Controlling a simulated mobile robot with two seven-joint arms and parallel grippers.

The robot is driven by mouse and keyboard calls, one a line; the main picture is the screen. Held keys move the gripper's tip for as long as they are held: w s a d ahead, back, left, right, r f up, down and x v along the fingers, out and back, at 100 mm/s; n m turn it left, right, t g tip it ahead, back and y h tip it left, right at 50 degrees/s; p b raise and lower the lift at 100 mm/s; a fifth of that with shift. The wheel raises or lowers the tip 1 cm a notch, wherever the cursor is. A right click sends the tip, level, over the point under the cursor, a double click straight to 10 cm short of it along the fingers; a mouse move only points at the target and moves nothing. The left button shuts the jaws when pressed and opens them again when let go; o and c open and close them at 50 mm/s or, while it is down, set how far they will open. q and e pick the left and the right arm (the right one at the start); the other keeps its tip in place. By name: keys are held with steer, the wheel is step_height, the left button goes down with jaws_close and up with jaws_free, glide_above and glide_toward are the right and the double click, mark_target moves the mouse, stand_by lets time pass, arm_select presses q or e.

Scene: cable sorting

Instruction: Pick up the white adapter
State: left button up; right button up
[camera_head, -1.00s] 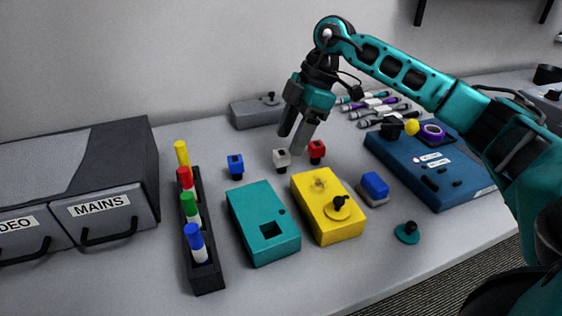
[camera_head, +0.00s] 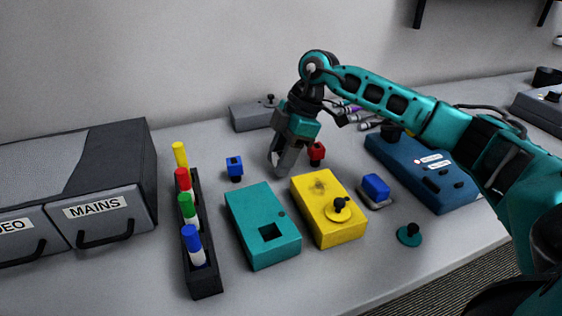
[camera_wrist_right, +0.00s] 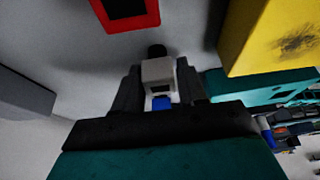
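The white adapter (camera_wrist_right: 158,73) sits between the two fingers of my right gripper (camera_wrist_right: 160,90) in the right wrist view, with a dark round end at its top. In the head view the right gripper (camera_head: 282,168) points down over the adapter's spot and hides it. The fingers look apart, one on each side of the adapter; any contact is hard to make out. My left gripper is not in view.
A red adapter (camera_head: 317,151) stands close to the right of the gripper, and a blue adapter (camera_head: 235,165) to its left. The teal box (camera_head: 262,218) and yellow box (camera_head: 325,205) lie in front. A grey box (camera_head: 252,115) is behind.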

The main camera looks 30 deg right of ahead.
steer(key=c, duration=0.6)
